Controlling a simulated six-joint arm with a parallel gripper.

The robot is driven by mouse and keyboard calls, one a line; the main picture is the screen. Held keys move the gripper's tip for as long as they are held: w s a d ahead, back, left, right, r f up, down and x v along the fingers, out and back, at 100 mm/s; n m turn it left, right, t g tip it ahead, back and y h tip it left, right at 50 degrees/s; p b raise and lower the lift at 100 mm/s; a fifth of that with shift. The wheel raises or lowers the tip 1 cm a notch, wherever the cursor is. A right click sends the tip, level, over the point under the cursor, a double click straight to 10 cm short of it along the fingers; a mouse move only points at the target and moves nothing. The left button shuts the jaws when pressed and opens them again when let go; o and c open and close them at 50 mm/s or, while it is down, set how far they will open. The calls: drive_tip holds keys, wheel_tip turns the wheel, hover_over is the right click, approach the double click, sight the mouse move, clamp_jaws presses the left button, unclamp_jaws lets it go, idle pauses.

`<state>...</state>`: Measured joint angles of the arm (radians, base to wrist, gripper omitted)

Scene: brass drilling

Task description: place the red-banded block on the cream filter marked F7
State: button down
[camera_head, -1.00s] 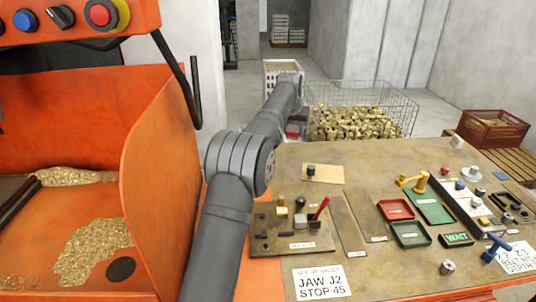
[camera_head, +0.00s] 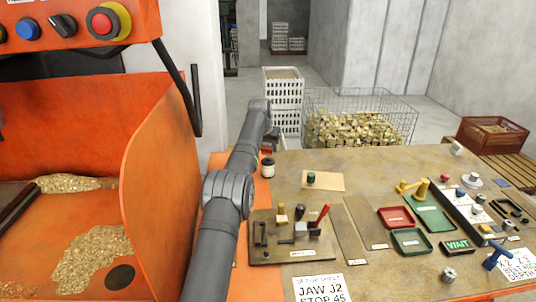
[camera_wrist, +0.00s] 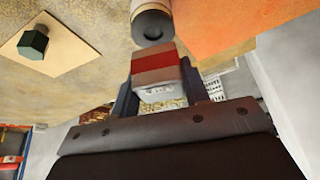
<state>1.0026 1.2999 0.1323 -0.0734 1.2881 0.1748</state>
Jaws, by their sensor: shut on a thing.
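My gripper (camera_wrist: 158,95) is shut on the red-banded block (camera_wrist: 152,78), a light block with a red band, held between its two dark fingers. In the head view my gripper (camera_head: 270,142) is at the table's far left corner, small and partly hidden by my arm. A cream cylinder with a dark top, which looks like the filter (camera_head: 268,169), stands upright just nearer than the gripper. The F7 marking is not legible.
A dark green hexagonal piece (camera_head: 311,177) stands on a cream card (camera_head: 328,183) right of the filter. A tool board (camera_head: 275,257) with upright parts is nearer. A wire basket of brass pieces (camera_head: 360,128) and white crates (camera_head: 284,88) stand behind the table.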

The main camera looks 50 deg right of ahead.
sight(268, 153)
drive_tip(key=shift+f, duration=1.55)
drive_tip(key=shift+f, duration=0.15)
drive_tip(key=c, duration=0.8)
unclamp_jaws()
drive_tip(key=shift+f, duration=0.1)
drive_tip(key=shift+s+a+r, duration=0.1)
drive_tip(key=shift+a+r, duration=0.05)
drive_tip(key=shift+r, duration=0.45)
drive_tip(key=v, duration=1.1)
drive_tip(key=shift+a, duration=0.1)
drive_tip(key=shift+f, duration=0.1)
